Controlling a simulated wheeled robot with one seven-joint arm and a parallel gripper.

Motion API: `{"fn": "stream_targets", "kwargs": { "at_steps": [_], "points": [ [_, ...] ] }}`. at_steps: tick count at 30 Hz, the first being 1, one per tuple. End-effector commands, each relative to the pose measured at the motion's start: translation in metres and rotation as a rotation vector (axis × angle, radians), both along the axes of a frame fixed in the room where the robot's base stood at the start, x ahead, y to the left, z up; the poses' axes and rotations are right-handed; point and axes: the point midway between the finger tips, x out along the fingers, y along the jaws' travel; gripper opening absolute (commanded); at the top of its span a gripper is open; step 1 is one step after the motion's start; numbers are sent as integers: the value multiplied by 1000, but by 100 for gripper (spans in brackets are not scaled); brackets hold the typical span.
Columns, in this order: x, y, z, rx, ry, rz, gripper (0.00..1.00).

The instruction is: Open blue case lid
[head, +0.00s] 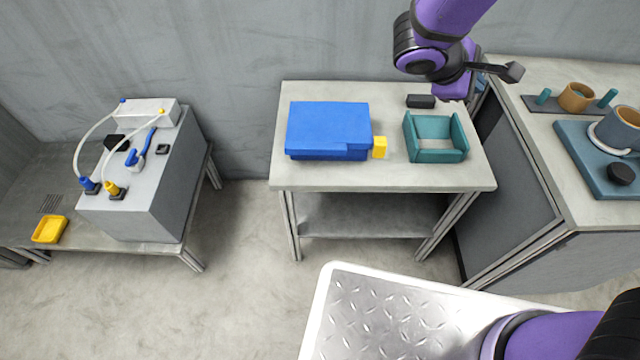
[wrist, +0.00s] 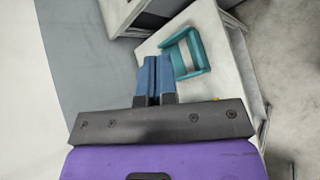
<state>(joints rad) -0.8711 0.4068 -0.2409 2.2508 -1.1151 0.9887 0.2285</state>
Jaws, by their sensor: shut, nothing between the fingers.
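The blue case (head: 328,122) lies on the left part of the middle table, with its lid down. A small yellow block (head: 379,147) sits at its right side, near the front corner. My gripper (wrist: 154,62) is shut and empty, its two blue-grey fingers together in the wrist view. In the head view my gripper is raised above the back right of the table, well right of the case and apart from it. Its fingers are mostly hidden there behind my purple hand. The case does not clearly show in the wrist view.
A teal open-topped holder (head: 436,153) stands right of the case; it also shows in the wrist view (wrist: 188,55). A black block (head: 420,101) lies behind it. The table front (head: 380,177) is bare. A grey machine stands left, and a bench with cups right.

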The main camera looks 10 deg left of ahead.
Motion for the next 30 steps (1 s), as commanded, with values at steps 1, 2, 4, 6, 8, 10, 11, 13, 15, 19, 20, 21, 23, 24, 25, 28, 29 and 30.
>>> {"fn": "stream_targets", "kwargs": {
  "at_steps": [1, 2, 4, 6, 8, 10, 11, 13, 15, 19, 20, 21, 23, 24, 25, 28, 29, 30],
  "points": [
    [3, 17, -16, -55, 7, 65, 0],
    [5, 26, -23, -84, 7, 103, 0],
    [9, 46, -41, -153, 7, 190, 0],
    [11, 67, -60, -220, 4, 280, 0],
    [12, 85, -76, -277, 1, 360, 0],
    [11, 107, -96, -342, -5, 453, 0],
    [10, 116, -104, -370, -7, 493, 0],
    [6, 137, -125, -435, -13, 591, 0],
    [1, 158, -147, -499, -22, 689, 0],
    [-14, 195, -189, -614, -37, 877, 0],
    [-19, 203, -199, -641, -41, 921, 0],
    [-25, 213, -213, -676, -46, 981, 0],
    [-35, 228, -233, -727, -54, 1070, 0],
    [-42, 237, -246, -761, -60, 1127, 0],
    [-47, 243, -256, -784, -63, 1168, 0],
    [-64, 259, -285, -854, -74, 1291, 0],
    [-68, 263, -292, -871, -78, 1325, 0],
    [-73, 267, -301, -892, -81, 1362, 0]
  ]
}}
